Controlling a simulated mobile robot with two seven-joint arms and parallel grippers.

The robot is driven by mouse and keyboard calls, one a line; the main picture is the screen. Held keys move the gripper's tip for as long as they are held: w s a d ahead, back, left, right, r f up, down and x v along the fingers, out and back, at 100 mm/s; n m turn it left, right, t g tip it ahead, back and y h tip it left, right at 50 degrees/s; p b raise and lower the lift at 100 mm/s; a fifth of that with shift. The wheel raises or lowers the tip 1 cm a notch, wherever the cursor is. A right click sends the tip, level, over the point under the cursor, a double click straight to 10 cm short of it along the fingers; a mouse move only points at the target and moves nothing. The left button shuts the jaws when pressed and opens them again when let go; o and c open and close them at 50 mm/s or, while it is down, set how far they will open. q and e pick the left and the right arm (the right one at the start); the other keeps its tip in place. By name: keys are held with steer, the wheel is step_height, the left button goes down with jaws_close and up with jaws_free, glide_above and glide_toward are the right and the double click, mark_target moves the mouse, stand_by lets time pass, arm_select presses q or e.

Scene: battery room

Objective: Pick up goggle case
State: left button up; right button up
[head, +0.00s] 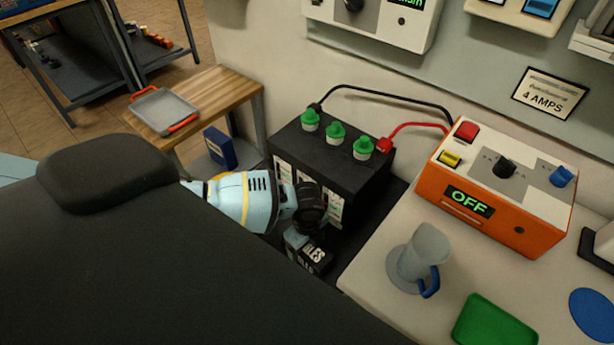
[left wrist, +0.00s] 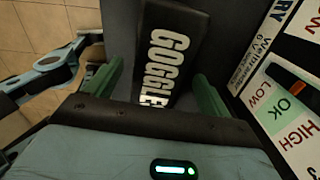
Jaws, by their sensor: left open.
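The goggle case (head: 310,254) is a small black box with white lettering. In the head view it sits low on the dark surface in front of the black battery, partly hidden by my left gripper (head: 304,232). In the left wrist view the case (left wrist: 166,42) shows its "GOGGLE" lettering. There my left gripper (left wrist: 158,74) is open, with one green finger on each side of the case's near end. I cannot tell whether either finger touches it. My right gripper is not in view.
The black battery (head: 348,176) with green caps stands close beside the case. To the right, a counter holds an orange charger (head: 464,226) reading OFF, a grey pitcher (head: 420,250) and a green tray (head: 494,322). A wooden table (head: 224,88) with a grey tray stands at back left.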

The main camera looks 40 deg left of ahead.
mark_target(307, 250)
arm_select(q)
step_height(307, 250, down, 3)
steer(key=shift+f, duration=0.2)
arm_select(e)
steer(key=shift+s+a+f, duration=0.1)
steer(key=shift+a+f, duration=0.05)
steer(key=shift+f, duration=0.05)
arm_select(q)
steer(key=c, duration=1.2)
steer(key=shift+r, duration=0.1)
step_height(307, 250, up, 9)
steer(key=shift+f+p, duration=0.1)
steer(key=shift+p, duration=0.35)
steer(key=shift+r, duration=0.6)
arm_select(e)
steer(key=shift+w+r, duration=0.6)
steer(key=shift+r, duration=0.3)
